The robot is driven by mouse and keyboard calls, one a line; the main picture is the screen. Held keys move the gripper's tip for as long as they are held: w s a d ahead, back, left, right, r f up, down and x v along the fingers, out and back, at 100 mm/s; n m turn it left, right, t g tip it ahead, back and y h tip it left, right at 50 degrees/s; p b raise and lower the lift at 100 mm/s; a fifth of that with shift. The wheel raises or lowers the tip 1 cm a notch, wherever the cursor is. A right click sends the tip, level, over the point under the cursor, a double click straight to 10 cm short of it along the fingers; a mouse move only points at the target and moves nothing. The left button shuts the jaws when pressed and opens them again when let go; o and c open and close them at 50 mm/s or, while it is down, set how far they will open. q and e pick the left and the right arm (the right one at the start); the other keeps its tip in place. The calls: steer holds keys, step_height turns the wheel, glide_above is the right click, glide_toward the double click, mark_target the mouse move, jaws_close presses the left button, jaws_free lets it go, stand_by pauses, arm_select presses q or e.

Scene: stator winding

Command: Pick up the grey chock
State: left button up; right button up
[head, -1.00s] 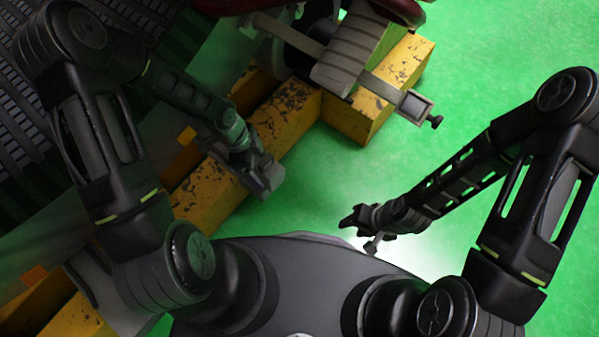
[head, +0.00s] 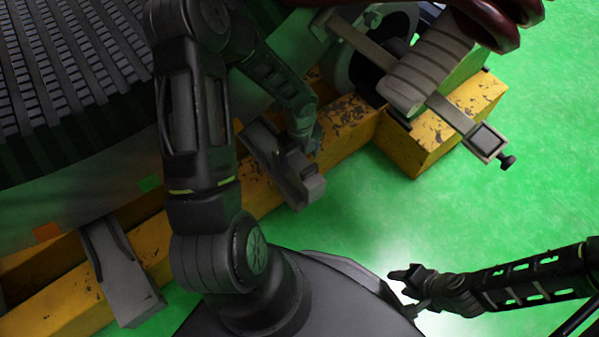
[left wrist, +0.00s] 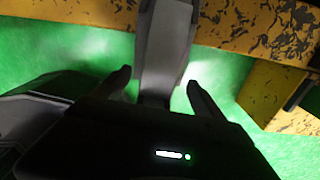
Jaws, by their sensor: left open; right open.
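A grey chock (head: 268,155) leans on the yellow beam in the middle of the head view, its blocky end jutting over the green floor. My left gripper (head: 302,140) is right at this chock and partly covers it. In the left wrist view the grey chock (left wrist: 165,45) runs down between the two open fingers of my left gripper (left wrist: 157,84). Small gaps seem to show on both sides; its lower end is hidden by the gripper body. A second grey chock (head: 118,275) lies across the beam at lower left. My right gripper (head: 406,290) is open and empty above the floor.
The yellow beam (head: 350,122) with worn paint runs diagonally under the large dark ribbed cylinder (head: 60,80). A yellow block (head: 435,145) with a grey clamp bar (head: 480,140) stands at upper right. Green floor (head: 530,190) at the right is clear.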

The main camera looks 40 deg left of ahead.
mark_target(299, 162)
arm_select(q)
step_height(299, 162, down, 5)
steer(key=b, duration=0.3)
steer(key=shift+a+f, duration=0.15)
stand_by(0.6)
jaws_close()
stand_by(0.7)
steer(key=shift+w, duration=0.1)
